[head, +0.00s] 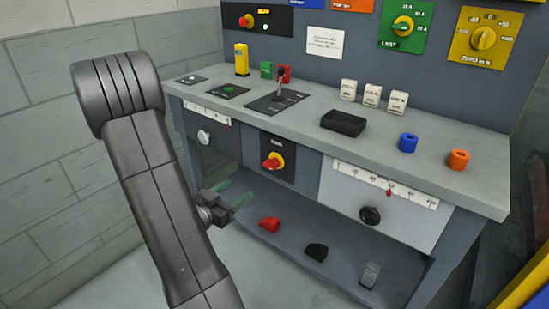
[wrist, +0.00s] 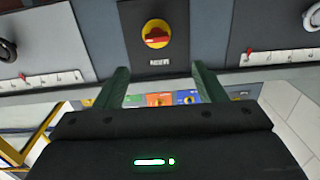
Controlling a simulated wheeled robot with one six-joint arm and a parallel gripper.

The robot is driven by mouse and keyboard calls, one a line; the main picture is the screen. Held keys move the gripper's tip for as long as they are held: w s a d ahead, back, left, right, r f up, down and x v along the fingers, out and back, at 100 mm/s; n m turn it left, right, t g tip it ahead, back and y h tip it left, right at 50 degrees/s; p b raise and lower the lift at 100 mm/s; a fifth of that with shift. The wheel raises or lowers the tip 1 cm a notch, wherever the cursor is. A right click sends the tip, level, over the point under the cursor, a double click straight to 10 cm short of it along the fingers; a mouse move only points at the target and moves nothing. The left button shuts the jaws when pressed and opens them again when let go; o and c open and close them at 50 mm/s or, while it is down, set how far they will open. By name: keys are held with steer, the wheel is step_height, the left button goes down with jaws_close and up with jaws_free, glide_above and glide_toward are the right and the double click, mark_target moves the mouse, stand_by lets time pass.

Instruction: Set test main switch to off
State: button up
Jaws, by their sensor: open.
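The rotary main switch (head: 273,162) has a red handle on a yellow disc, set in a dark panel on the bench front below the worktop. It also shows in the wrist view (wrist: 157,36), where the red handle lies roughly crosswise in the picture. The small label beside it is too blurred to read. My gripper (head: 236,192) is in front of the bench, left of and lower than the switch in the head view. In the wrist view its green fingers (wrist: 160,80) are spread apart with nothing between them, and the switch lies beyond the fingertips, apart from them.
The worktop (head: 420,150) carries a black tray (head: 343,123), a blue ring (head: 408,142) and an orange ring (head: 459,159). A lower shelf holds a red piece (head: 269,224) and a black piece (head: 317,252).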

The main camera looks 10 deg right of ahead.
mark_target(268, 167)
steer(key=shift+h, duration=0.3)
steer(key=b+x, duration=0.2)
steer(key=x, duration=1.2)
steer(key=shift+s+d+f, duration=0.1)
steer(key=shift+d+f, duration=0.05)
steer(key=shift+c, duration=0.2)
steer(key=c, duration=0.9)
